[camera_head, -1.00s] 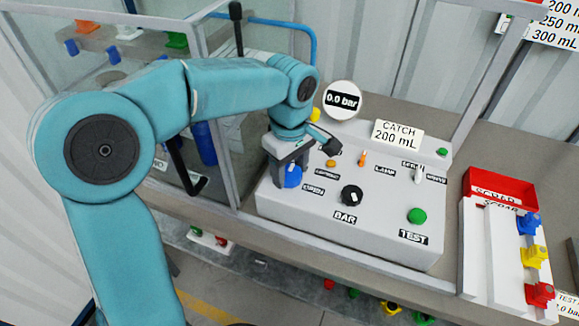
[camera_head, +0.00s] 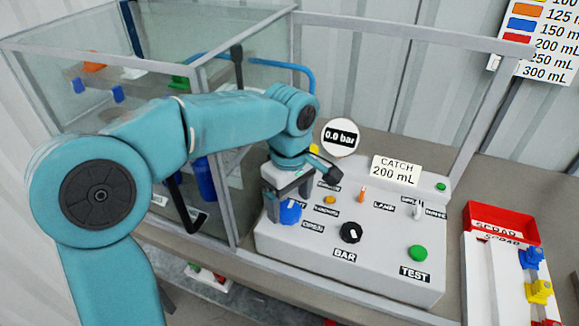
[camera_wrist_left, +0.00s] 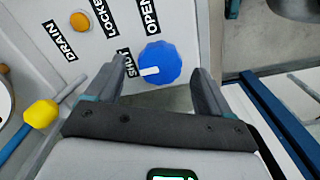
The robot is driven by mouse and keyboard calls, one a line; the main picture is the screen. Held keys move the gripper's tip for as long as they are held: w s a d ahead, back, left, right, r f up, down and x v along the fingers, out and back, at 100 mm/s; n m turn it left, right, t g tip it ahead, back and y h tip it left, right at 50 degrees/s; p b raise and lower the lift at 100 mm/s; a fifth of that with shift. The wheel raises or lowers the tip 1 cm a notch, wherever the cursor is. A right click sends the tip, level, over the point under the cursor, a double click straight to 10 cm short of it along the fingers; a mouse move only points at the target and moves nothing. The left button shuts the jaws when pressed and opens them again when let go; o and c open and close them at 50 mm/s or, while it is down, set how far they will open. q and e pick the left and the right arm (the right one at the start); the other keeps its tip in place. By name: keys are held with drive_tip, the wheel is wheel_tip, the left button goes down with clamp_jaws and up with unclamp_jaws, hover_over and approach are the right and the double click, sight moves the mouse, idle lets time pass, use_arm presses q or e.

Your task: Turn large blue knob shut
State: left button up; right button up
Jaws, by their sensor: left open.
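The large blue knob (camera_head: 290,211) sits at the left end of the white control panel (camera_head: 390,262). In the left wrist view the knob (camera_wrist_left: 162,66) has a white pointer mark aimed at the SHUT label (camera_wrist_left: 128,64); the OPEN label (camera_wrist_left: 151,16) is farther along the panel. My left gripper (camera_head: 287,196) is open, just above the knob in the head view. In the left wrist view its fingertips (camera_wrist_left: 158,78) lie on either side of the knob with gaps, and I see no contact. My right gripper is not in view.
A black BAR knob (camera_head: 350,232), a green TEST button (camera_head: 418,253) and small toggles share the panel. A gauge (camera_head: 340,137) reads 0.0 bar. A glass enclosure (camera_head: 110,70) stands left, a red scrap tray (camera_head: 500,222) right. A yellow-tipped lever (camera_wrist_left: 41,113) is near the gripper.

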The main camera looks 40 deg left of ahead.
sight(289, 209)
use_arm(q)
wheel_tip(289, 209, up, 14)
drive_tip(key=p, duration=0.2)
drive_tip(key=shift+r, duration=0.2)
